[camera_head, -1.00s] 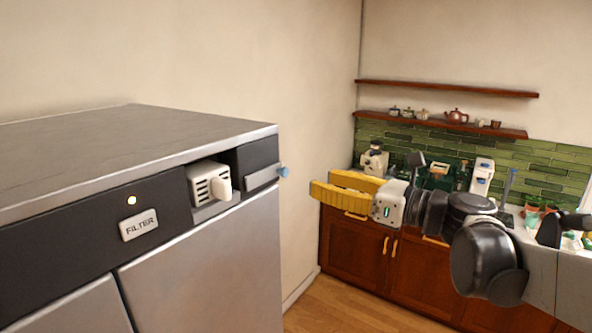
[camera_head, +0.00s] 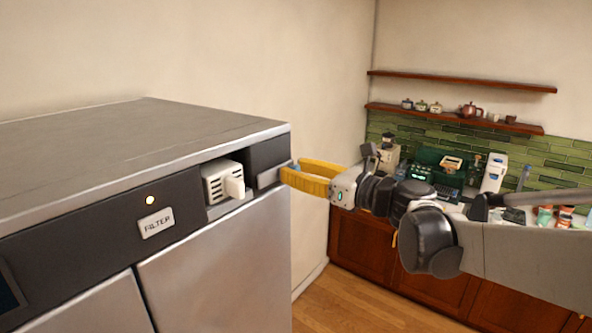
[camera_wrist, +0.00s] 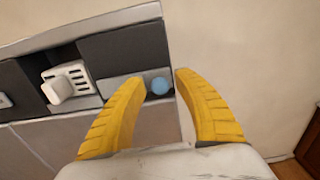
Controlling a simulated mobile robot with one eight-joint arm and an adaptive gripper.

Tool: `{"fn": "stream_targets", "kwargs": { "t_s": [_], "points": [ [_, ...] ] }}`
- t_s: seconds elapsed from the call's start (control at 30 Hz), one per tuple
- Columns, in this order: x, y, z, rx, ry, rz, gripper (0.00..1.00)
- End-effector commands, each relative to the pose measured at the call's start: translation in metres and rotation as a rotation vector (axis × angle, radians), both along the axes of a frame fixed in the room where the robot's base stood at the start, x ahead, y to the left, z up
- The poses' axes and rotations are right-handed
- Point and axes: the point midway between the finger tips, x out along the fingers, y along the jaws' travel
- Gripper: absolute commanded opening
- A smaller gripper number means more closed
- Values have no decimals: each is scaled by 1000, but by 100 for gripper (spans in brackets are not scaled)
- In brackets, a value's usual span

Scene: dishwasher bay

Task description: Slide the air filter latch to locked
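The air filter (camera_head: 218,183) is a white vented block with a protruding handle, set in the dark front panel; it also shows at the left in the wrist view (camera_wrist: 70,80). My gripper (camera_head: 286,173) has yellow fingers, spread apart and empty. In the wrist view its fingertips (camera_wrist: 160,76) lie either side of the knob; I cannot tell if either touches it.
A FILTER label (camera_head: 157,222) and a lit amber lamp (camera_head: 150,200) are on the panel. The steel cabinet top (camera_head: 140,140) overhangs slightly. A wall (camera_head: 330,100) stands behind. A counter with appliances and a wooden cabinet (camera_head: 362,245) are at the right.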

Motion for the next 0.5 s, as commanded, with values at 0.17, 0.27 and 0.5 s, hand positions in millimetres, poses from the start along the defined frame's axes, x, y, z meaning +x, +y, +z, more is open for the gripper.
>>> {"fn": "stream_targets", "kwargs": {
  "t_s": [0.17,0.27,0.5],
  "points": [
    [0,0,0,0,0,0,0],
    [-1,1,0,0,0,0,0],
    [-32,25,-1,0,0,4,0]
  ]
}}
